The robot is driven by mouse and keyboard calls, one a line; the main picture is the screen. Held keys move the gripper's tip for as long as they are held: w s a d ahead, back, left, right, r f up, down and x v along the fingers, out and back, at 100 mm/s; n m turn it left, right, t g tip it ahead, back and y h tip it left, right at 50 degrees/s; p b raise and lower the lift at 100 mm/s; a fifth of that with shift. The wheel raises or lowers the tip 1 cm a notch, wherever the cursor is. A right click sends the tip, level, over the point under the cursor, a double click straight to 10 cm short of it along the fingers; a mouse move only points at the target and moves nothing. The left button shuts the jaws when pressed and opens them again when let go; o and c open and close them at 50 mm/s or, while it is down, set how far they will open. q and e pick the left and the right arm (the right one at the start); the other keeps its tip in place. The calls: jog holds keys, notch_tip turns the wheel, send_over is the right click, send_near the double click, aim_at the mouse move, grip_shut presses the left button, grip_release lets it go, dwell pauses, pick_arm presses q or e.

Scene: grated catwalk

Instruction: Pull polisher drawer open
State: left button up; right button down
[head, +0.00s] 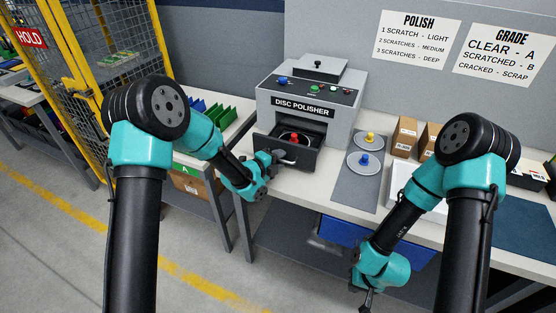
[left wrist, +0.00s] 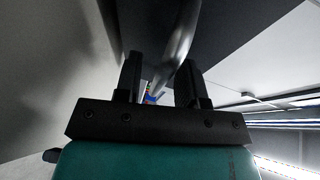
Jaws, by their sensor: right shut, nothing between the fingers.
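The grey disc polisher (head: 312,88) stands on the bench, with its dark drawer (head: 306,158) pulled out at the front. A disc with a red knob (head: 294,137) sits in the drawer. The metal drawer handle (head: 286,161) is on the drawer's front. My left gripper (head: 272,158) is at the handle. In the left wrist view its fingers (left wrist: 160,82) stand apart, with the handle bar (left wrist: 180,40) running near the right finger and a gap on the left. My right gripper (head: 367,298) is shut and empty, low in front of the bench.
Discs with a yellow knob (head: 369,137) and a blue knob (head: 364,160) lie on a grey mat (head: 352,192) right of the polisher. Cardboard boxes (head: 405,136) stand further right. Green dividers (head: 212,117) and a yellow-framed cage (head: 68,50) are on the left.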

pick_arm(q)
jog(key=v, duration=1.7)
jog(key=shift+a, duration=0.2)
jog(key=shift+s, duration=0.1)
jog(key=s+a+f+n+g+y, duration=0.2)
jog(key=s+f+n, duration=0.1)
jog(key=f+n, duration=0.45)
jog(key=s+a+f+n+g+y, duration=0.2)
jog(key=s+a+f+n+y, duration=0.1)
jog(key=f+n, duration=0.4)
jog(key=s+a+f+n+g+y, duration=0.1)
jog(key=s+f+n+g, duration=0.5)
jog(key=s+f+n, duration=0.6)
jog(key=s+a+n, duration=0.1)
jog(key=s, duration=0.1)
jog(key=shift+s+g+y, duration=0.35)
jog(key=shift+g+y, duration=0.05)
